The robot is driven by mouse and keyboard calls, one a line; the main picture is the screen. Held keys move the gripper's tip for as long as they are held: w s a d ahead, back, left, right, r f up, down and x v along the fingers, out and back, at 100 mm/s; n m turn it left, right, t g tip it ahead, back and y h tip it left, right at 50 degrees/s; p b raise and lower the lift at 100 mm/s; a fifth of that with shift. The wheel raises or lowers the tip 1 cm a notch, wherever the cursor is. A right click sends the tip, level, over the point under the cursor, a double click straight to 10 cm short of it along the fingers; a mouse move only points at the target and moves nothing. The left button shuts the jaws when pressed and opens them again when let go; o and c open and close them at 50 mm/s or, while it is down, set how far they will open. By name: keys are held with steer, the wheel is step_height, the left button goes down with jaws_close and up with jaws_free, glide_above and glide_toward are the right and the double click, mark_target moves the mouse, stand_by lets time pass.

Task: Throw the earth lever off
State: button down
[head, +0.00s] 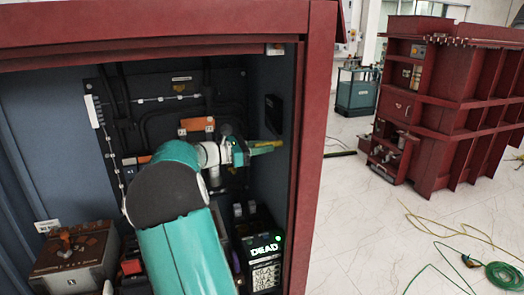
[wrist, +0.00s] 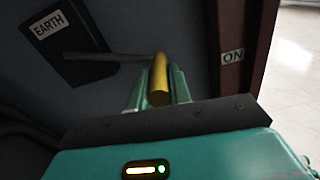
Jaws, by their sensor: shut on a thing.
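The earth lever's yellow grip (wrist: 159,80) stands between the two fingers of my gripper (wrist: 158,88) in the wrist view, and the jaws are shut on it. Its thin grey rod (wrist: 110,56) runs left to a dark block with an EARTH label (wrist: 49,24). An ON label (wrist: 233,56) is to the right of the grip. My arm hides part of the cabinet's back panel.
A black box with a lit DEAD sign (head: 264,248) stands low right in the cabinet. The cabinet's red right post (head: 314,150) is close to the gripper. A grey box (head: 75,262) sits lower left. Outside are a red transformer (head: 455,105) and green cable (head: 503,275) on the floor.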

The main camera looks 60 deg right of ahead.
steer(key=r+n, duration=0.1)
steer(key=r, duration=0.1)
steer(key=r+n, duration=0.4)
steer(key=shift+s+a+r, duration=0.3)
steer(key=shift+a, duration=0.1)
step_height(320, 180, up, 8)
steer(key=w+d+n, duration=0.2)
steer(key=n, duration=0.3)
steer(key=shift+w+d+n, duration=0.15)
steer(key=shift+n, duration=0.25)
steer(key=c, duration=1.3)
jaws_free()
steer(key=shift+c, duration=0.2)
steer(key=shift+o, duration=0.2)
steer(key=v, duration=1.3)
steer(key=shift+w+a, duration=0.25)
steer(key=shift+a, duration=0.05)
